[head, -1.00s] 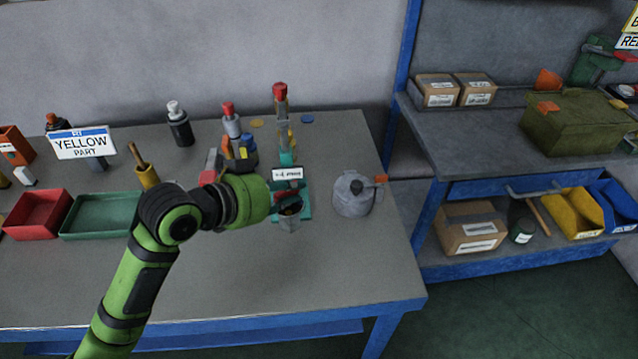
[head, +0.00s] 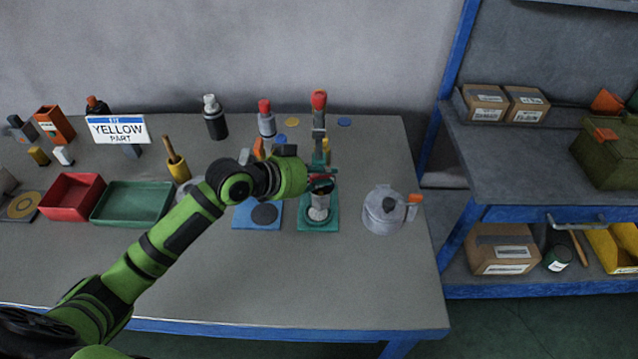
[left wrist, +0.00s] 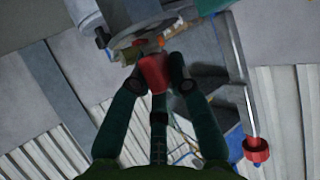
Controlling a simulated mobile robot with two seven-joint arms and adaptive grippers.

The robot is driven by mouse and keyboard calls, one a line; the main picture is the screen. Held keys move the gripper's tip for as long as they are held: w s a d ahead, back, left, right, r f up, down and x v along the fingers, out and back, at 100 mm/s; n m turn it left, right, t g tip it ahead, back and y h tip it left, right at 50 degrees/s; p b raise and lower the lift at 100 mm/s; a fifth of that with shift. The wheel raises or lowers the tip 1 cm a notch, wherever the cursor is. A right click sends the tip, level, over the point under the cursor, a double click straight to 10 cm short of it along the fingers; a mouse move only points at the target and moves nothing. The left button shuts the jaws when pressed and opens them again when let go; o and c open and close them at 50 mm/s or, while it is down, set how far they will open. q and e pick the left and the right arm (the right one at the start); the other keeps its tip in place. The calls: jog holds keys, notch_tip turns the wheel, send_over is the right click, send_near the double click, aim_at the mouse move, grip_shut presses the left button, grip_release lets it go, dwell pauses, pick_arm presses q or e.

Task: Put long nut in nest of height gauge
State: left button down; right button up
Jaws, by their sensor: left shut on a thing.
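The height gauge stands on the bench with a teal base (head: 304,225), an upright column with a red top (head: 319,99), and a grey round nest (head: 319,207) on the base. In the left wrist view, the column's red top (left wrist: 257,150) is at the lower right. My left gripper (head: 322,182) is just above the nest, in front of the column. In the wrist view its fingers (left wrist: 155,80) are shut on a red piece (left wrist: 154,70), apparently the long nut. Whether the piece touches the nest is unclear. My right gripper is out of view.
A grey pot-like container (head: 384,213) with an orange tab stands close right of the gauge. A blue plate (head: 243,217) with a dark disc lies to the left. Green (head: 130,217) and red (head: 62,210) trays are farther left. The front of the bench is clear.

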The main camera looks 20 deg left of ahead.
pick_arm(q)
jog(key=shift+w+a+f, duration=0.15)
jog(key=shift+a, duration=0.15)
jog(key=shift+f, duration=0.25)
jog(key=shift+f+p, duration=0.5)
jog(key=shift+f, duration=1.3)
jog(key=c, duration=1.2)
grip_release()
jog(key=shift+f, duration=0.1)
jog(key=shift+o, duration=0.2)
jog(key=b+v, duration=0.2)
jog(key=v, duration=1)
